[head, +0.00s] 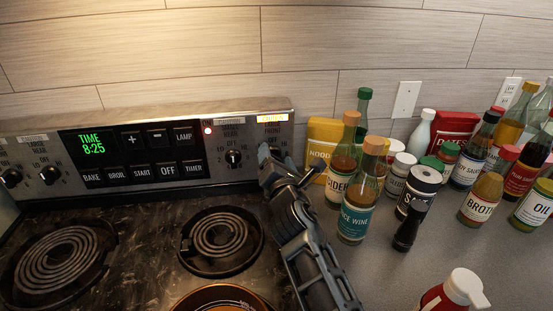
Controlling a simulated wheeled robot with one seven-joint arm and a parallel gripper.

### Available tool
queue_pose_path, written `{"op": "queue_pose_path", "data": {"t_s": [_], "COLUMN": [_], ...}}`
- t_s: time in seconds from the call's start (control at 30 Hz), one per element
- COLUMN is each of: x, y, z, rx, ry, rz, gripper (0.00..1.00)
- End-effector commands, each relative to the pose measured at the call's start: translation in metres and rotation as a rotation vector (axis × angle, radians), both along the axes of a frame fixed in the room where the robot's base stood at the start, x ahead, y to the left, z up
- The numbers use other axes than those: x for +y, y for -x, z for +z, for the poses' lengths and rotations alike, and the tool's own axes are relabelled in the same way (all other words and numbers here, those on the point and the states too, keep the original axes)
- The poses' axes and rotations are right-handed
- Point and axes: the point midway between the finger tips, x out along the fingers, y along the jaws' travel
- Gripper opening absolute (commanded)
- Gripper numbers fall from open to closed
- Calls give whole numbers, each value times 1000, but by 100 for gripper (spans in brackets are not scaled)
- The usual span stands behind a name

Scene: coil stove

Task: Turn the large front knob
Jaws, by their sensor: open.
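The stove's control panel (110,155) runs along the back wall. The rightmost knob is mostly hidden behind my gripper (268,157); the label above it seems to read "front", under a glowing orange tag. My gripper is open, with its tips at or just in front of that knob. I cannot tell whether they touch it or sit around it. A black knob (233,158) shows clear just to the left. Two more black knobs, the outer one (11,177) and the inner one (50,174), sit at the panel's left.
Coil burners, one left (60,258) and one middle (222,240), are bare. An orange-brown pan (215,300) stands at the front. Bottles crowd the right counter, including a rice wine bottle (356,210) close to my arm. A red indicator (208,130) is lit.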

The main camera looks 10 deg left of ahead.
Motion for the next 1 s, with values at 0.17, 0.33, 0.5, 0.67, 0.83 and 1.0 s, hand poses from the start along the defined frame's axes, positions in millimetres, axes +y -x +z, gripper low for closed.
{"op": "queue_pose_path", "data": {"t_s": [0.17,0.33,0.5,0.67,0.83,1.0], "x": [0,0,0,-1,-1,-2], "y": [0,0,0,0,0,0], "z": [0,0,0,0,0,-1], "rx": [0,0,0,1,3,15], "ry": [0,0,-1,-1,-8,-54], "rz": [0,0,0,-1,-1,-1], "gripper": [59,43,27,12,12,12]}}
